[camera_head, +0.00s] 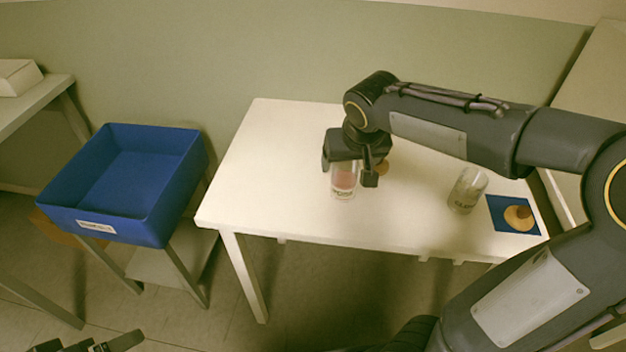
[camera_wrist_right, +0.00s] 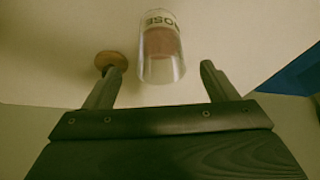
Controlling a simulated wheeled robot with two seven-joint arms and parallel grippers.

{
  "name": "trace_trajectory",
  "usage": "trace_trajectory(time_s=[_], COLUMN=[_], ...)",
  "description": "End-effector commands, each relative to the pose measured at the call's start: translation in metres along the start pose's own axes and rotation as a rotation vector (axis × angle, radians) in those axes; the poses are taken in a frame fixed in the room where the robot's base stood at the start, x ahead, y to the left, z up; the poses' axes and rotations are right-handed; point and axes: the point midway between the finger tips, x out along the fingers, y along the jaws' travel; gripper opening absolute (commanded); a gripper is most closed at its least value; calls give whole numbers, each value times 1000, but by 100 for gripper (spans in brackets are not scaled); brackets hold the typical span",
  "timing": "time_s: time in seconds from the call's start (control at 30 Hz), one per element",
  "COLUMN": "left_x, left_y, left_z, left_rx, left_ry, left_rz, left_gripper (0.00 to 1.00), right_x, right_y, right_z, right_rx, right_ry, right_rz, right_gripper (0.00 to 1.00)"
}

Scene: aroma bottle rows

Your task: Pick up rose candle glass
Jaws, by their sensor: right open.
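The rose candle glass (camera_head: 343,180) is a clear glass with pink-red wax, upright on the white table (camera_head: 270,150). In the right wrist view the glass (camera_wrist_right: 160,48) shows lettering that reads ROSE, upside down. My right gripper (camera_head: 350,178) is open at the glass in the head view. In the right wrist view its two fingers (camera_wrist_right: 158,80) point toward the glass, one to each side, with gaps between them and the glass. A small part of my left gripper (camera_head: 90,345) shows at the bottom left edge; its jaws are unclear.
A round wooden lid (camera_wrist_right: 110,61) lies beside the glass, partly behind my right gripper in the head view. Another clear glass (camera_head: 467,190) stands to the right, near a blue mat (camera_head: 495,206) with a wooden lid (camera_head: 518,217). A blue bin (camera_head: 150,190) stands left of the table.

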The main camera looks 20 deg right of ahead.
Motion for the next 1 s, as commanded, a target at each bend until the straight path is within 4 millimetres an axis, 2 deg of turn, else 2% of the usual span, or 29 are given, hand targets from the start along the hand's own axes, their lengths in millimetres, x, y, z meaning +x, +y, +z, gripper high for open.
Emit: trace_trajectory(time_s=[0.53, 0.63, 0.87, 1.0], left_x=[8, 8, 8, 8], left_y=[-4, -4, -4, -4], left_z=[4, 4, 4, 4], left_rx=[0, 0, 0, 0], left_ry=[0, 0, 0, 0], left_rz=[0, 0, 0, 0], left_gripper=[79, 79, 79, 79], right_x=[69, 76, 76, 76], right_y=[0, 0, -1, -1], right_z=[0, 0, -1, -1], right_rx=[0, 0, 0, 0], right_ry=[-3, -2, 0, 0], right_rz=[3, 2, 1, 1], right_gripper=[79, 79, 79, 61])
